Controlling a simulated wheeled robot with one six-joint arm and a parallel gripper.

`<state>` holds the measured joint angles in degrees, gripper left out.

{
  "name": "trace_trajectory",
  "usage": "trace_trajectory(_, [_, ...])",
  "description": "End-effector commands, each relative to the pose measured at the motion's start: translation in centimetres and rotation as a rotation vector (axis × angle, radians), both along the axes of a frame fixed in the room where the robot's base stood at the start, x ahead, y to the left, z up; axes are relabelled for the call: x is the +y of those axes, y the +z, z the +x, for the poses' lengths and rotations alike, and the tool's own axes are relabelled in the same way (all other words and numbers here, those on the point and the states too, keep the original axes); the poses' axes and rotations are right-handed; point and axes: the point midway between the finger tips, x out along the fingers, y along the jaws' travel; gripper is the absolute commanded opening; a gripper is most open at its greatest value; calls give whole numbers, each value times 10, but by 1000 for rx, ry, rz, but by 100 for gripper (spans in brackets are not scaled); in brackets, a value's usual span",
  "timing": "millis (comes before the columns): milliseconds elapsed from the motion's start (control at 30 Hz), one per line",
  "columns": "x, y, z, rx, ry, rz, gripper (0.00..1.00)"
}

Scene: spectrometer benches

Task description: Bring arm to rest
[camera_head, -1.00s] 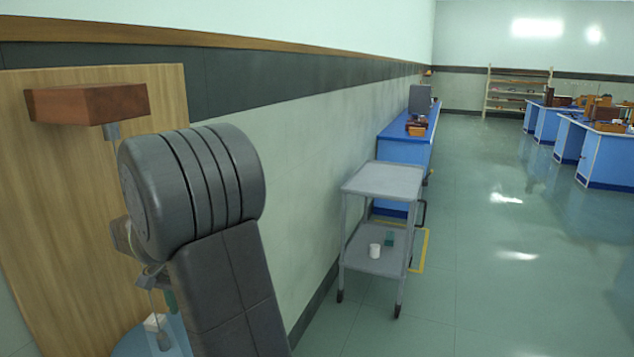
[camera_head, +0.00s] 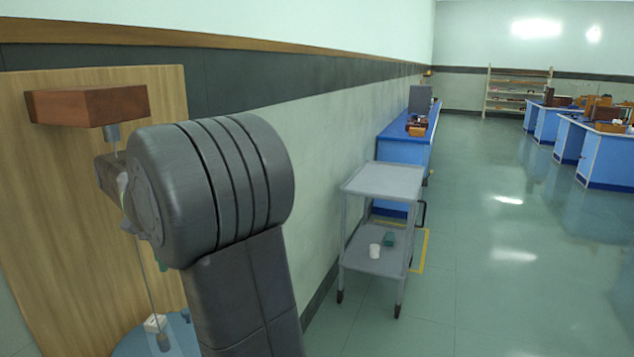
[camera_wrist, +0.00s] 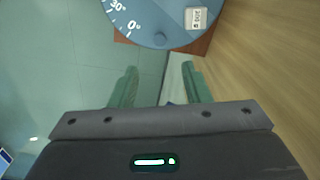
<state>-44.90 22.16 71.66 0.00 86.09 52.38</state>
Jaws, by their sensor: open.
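My arm's large grey joint fills the left of the head view and hides most of the wrist. My gripper (camera_wrist: 160,86) shows in the wrist view with its two green fingers wide apart and nothing between them. A blue dial (camera_wrist: 150,12) with a degree scale lies beyond the fingertips, apart from them. A small white labelled block (camera_wrist: 197,18) sits on the dial.
A wooden board (camera_head: 60,200) carries a brown box (camera_head: 90,104) with a thin wire hanging from it, close to my arm. A grey cart (camera_head: 383,182) stands right of my arm, before a blue bench (camera_head: 403,152).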

Motion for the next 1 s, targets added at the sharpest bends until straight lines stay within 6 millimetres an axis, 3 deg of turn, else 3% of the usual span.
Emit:
trace_trajectory(100, [0, 26, 0, -2, 0, 2, 43])
trace_trajectory(200, [-1, -3, -1, 5, 0, -4, 43])
trace_trajectory(800, [-1, -120, -1, 5, 0, -4, 43])
trace_trajectory(1000, [-9, -118, -3, 0, -114, 0, 43])
